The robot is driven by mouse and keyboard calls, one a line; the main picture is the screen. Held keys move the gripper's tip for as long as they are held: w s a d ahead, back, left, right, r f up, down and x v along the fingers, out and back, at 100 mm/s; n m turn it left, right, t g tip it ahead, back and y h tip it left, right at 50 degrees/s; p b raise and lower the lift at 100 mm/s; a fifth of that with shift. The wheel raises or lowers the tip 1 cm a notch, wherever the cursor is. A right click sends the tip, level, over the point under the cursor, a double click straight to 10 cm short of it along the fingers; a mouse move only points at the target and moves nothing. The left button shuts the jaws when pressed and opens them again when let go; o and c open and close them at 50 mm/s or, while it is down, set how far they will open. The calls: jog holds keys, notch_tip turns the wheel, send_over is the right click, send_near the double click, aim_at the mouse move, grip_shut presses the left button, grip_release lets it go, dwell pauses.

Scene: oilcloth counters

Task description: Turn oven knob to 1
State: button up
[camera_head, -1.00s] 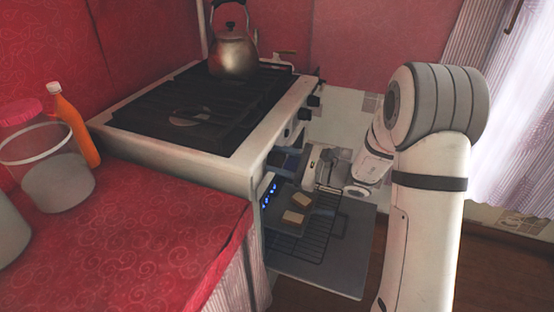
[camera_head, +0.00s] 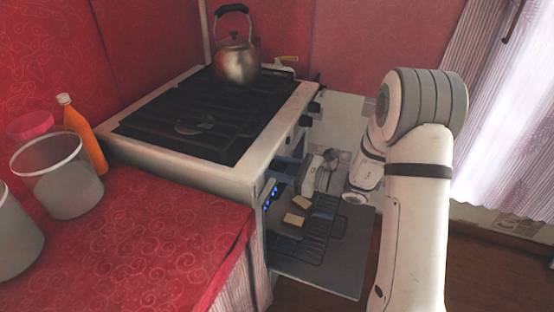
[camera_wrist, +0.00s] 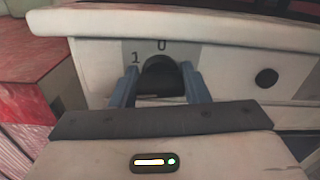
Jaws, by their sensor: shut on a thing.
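The stove (camera_head: 235,180) stands at centre in the head view, its control panel facing right. In the wrist view, a dark rounded oven knob (camera_wrist: 160,76) sits on the pale front panel, with a "1" to its upper left and a "0" above it. My gripper (camera_wrist: 159,82) has its two blue-grey fingers on either side of this knob, shut on it. The knob's pointer cannot be made out. In the head view my gripper (camera_head: 312,172) is at the oven front, above the open door; its fingertips are largely hidden.
The oven door (camera_head: 343,268) hangs open below my arm, with a rack and bread slices (camera_head: 293,219) on it. Another dark knob (camera_wrist: 266,77) is to the right on the panel. A kettle (camera_head: 236,65) stands on the stove; a bottle (camera_head: 85,140) and containers stand on the red counter.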

jog(key=m+p, duration=0.3)
jog(key=r+m+p, duration=0.1)
jog(key=shift+w+d+m+p, duration=0.3)
jog(key=shift+w, duration=0.05)
jog(key=shift+f+m+p, duration=0.2)
jog(key=shift+m+p, duration=1.1)
jog(key=shift+m, duration=0.1)
jog(key=shift+f, duration=0.1)
jog(key=o, duration=0.7)
jog(key=shift+w, duration=0.1)
jog(key=shift+o, duration=1.4)
jog(key=shift+f, duration=0.15)
